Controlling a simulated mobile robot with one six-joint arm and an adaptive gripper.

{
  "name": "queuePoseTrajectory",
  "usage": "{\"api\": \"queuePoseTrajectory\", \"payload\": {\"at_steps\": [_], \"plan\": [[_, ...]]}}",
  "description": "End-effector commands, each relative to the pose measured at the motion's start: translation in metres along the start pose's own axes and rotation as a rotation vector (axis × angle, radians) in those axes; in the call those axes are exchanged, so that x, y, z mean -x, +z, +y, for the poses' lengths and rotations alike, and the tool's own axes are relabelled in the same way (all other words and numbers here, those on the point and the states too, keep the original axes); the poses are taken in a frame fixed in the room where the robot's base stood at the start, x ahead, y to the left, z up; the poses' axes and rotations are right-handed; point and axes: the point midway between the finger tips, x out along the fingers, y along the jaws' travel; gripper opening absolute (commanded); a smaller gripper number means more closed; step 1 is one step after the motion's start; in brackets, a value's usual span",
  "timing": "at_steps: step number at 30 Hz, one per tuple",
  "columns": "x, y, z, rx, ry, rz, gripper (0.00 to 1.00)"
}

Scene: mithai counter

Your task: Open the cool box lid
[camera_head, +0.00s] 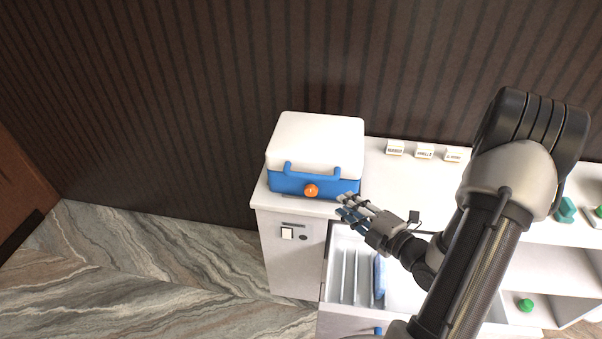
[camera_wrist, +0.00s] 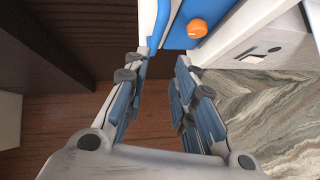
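The cool box (camera_head: 284,182) is blue with a white lid (camera_head: 318,138) and stands on the left end of the white counter. Its lid is down. A blue handle (camera_head: 312,168) runs along its front, with a round orange knob (camera_head: 311,191) below it. My gripper (camera_head: 345,204) is just to the right of the box's front, near the counter edge. In the wrist view my gripper (camera_wrist: 158,72) has its fingers apart with nothing between them. The orange knob (camera_wrist: 197,28) and part of the blue handle (camera_wrist: 160,20) show beyond the fingertips.
An open drawer (camera_head: 336,262) with dividers and a blue item juts out below my gripper. Several small white labelled blocks (camera_head: 424,151) stand along the counter's back. A dark ribbed wall (camera_head: 200,100) rises behind. The marble-patterned floor (camera_head: 150,265) at left is clear.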

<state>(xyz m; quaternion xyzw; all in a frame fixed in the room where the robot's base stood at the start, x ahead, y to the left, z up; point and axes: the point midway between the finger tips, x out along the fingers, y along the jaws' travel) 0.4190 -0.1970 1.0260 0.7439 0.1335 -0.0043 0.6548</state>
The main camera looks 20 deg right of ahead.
Motion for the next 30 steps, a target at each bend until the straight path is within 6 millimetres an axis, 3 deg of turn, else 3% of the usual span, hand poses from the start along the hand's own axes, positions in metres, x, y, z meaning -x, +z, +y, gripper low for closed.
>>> {"api": "queuePoseTrajectory", "payload": {"at_steps": [4, 8, 24, 30], "plan": [[0.001, -0.002, 0.000, 0.006, 0.041, 0.012, 0.25], [-0.015, -0.003, 0.001, 0.009, 0.041, 0.016, 0.25], [-0.130, -0.004, 0.005, 0.007, 0.041, 0.014, 0.25], [-0.159, -0.004, 0.006, 0.006, 0.040, 0.012, 0.25]]}}
